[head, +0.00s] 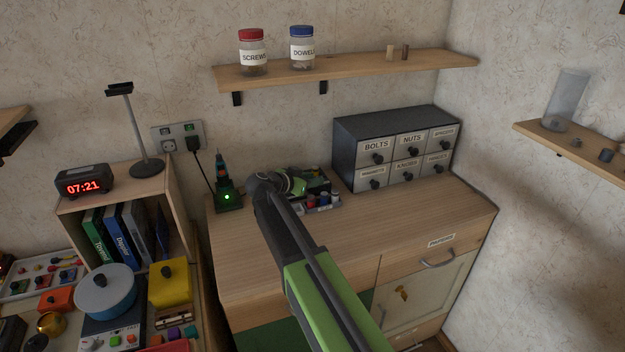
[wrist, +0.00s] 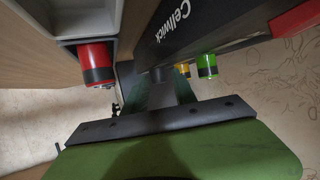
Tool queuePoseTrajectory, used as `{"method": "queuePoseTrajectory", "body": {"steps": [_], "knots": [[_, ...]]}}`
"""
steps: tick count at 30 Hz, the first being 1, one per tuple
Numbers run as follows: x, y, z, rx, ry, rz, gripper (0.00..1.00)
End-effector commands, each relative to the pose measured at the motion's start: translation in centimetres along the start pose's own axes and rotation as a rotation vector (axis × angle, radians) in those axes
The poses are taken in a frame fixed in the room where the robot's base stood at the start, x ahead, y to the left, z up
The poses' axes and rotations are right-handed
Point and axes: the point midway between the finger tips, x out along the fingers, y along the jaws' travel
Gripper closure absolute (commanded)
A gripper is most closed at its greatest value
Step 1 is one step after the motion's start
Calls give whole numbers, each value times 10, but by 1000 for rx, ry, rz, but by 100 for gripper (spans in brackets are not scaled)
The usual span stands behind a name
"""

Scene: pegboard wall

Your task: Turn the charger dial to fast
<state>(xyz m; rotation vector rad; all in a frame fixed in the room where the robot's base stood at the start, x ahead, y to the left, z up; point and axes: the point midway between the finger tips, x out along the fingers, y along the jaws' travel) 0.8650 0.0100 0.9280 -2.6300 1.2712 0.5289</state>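A dark charger body lettered "Cellwick" (wrist: 185,22) fills the top of the wrist view. In the head view a dark unit (head: 332,187) with small coloured cylinders on the desk appears to be the same charger, partly hidden by my arm. My gripper (head: 275,184) is at its left side. In the wrist view my gripper (wrist: 160,85) has two dark green fingers apart, with nothing clearly between them. A red and black cylinder (wrist: 97,65) is left of the fingers; a green cylinder (wrist: 207,66) is to the right. I cannot make out the dial or its setting.
A black stand with a green light (head: 228,198) is left of my gripper. A labelled drawer cabinet (head: 395,150) stands behind right. A shelf (head: 350,70) with jars hangs above. The desk's front right (head: 425,220) is clear.

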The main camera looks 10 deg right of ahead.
Motion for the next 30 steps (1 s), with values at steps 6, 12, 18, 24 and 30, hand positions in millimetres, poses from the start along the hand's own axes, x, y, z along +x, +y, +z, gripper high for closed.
{"method": "queuePoseTrajectory", "body": {"steps": [6, 12, 18, 24, 30], "knots": [[1, 0, -1, -1, 3, 0, 57], [-4, 0, -3, -1, 4, 0, 57], [-45, 1, -6, -2, 4, -3, 57], [-102, 2, -7, -2, 4, -3, 57], [-151, 0, -4, -2, 4, -3, 57]]}}
